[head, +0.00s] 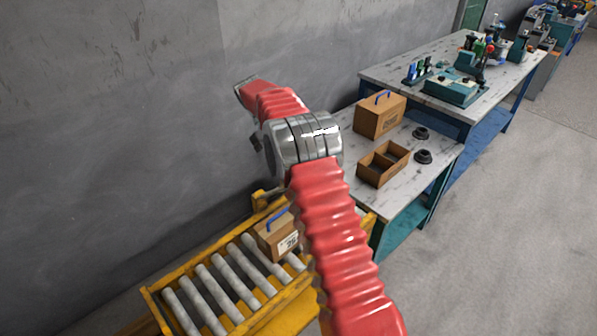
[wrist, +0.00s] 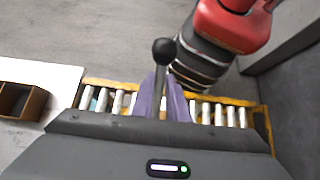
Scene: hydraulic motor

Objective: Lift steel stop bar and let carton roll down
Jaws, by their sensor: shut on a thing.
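The carton (head: 275,238) is a small brown box with a blue handle and a white label. It sits on the yellow roller conveyor (head: 158,298) in the head view, beside my red arm, which covers its right side. In the wrist view, my gripper (wrist: 162,98) has its purple fingers shut on a steel rod with a black ball knob (wrist: 164,50), which looks like part of the stop bar. The knob sticks out past the fingertips. The rest of the bar is hidden by the gripper body. In the head view, my arm hides the gripper and the bar.
A marble-topped bench (head: 402,198) stands right of the conveyor, with a closed brown box (head: 380,115), an open divided box (head: 382,163) and two black round parts. A grey wall is on the left. Open floor (head: 520,230) lies at right.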

